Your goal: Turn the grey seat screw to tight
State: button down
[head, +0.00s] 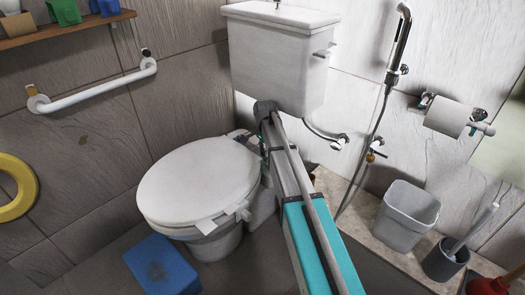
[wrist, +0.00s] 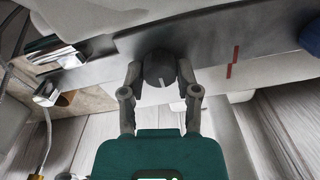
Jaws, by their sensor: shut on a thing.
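In the wrist view the grey seat screw (wrist: 157,63) is a dark round knob with a short pale line on its face, set at the edge of a long grey strip. My gripper (wrist: 160,78) has one finger on each side of the knob and is shut on it. The pale line points down and slightly right in the picture. Two red marks (wrist: 236,54) lie to the right, one on the grey strip and one just below it, slightly offset from each other. In the head view the toilet seat lid (head: 198,180) is down; my arm hides the screw.
The cistern (head: 278,60) stands behind the toilet, with a water hose and valve (head: 338,142) to its right. A blue stool (head: 160,262) is on the floor at front left. A grey bin (head: 407,215) and a brush holder (head: 445,260) stand on the right ledge.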

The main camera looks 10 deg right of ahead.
jog(key=shift+c, duration=1.7)
grip_release()
jog(key=shift+s+d, duration=0.1)
jog(key=shift+s, duration=0.05)
jog(key=shift+r, duration=0.1)
notch_tip(320, 180, up, 10)
jog(key=p, duration=1)
